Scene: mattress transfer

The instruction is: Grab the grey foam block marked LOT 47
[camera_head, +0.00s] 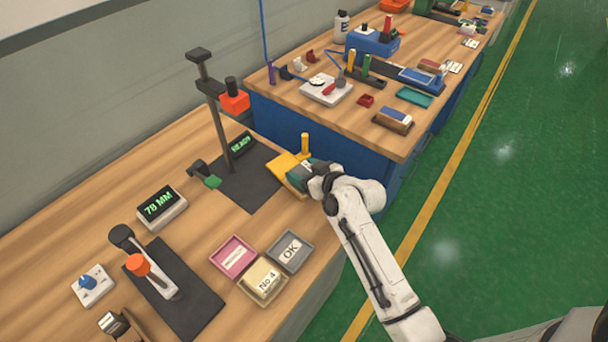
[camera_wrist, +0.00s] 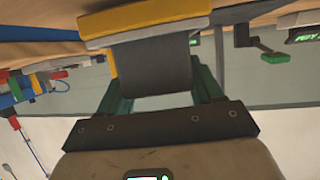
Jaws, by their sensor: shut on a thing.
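My gripper (camera_head: 303,177) is at the right edge of the near bench, against a yellow fixture (camera_head: 284,168) with an upright yellow post. In the wrist view, my two green fingers (camera_wrist: 160,78) are shut on a dark grey block (camera_wrist: 155,64). The block lies against the yellow fixture (camera_wrist: 150,22), which also shows in that view. In the head view my fingers mostly hide the block, and a small pale patch shows beside them. I cannot read a LOT 47 marking in either view.
A black press stand (camera_head: 228,125) with a READY display is left of the fixture. Pink (camera_head: 233,257), cream and grey OK (camera_head: 290,251) trays sit nearer. A 78 MM display (camera_head: 162,207) stands left. A second, cluttered bench (camera_head: 330,118) lies beyond; green floor is clear at right.

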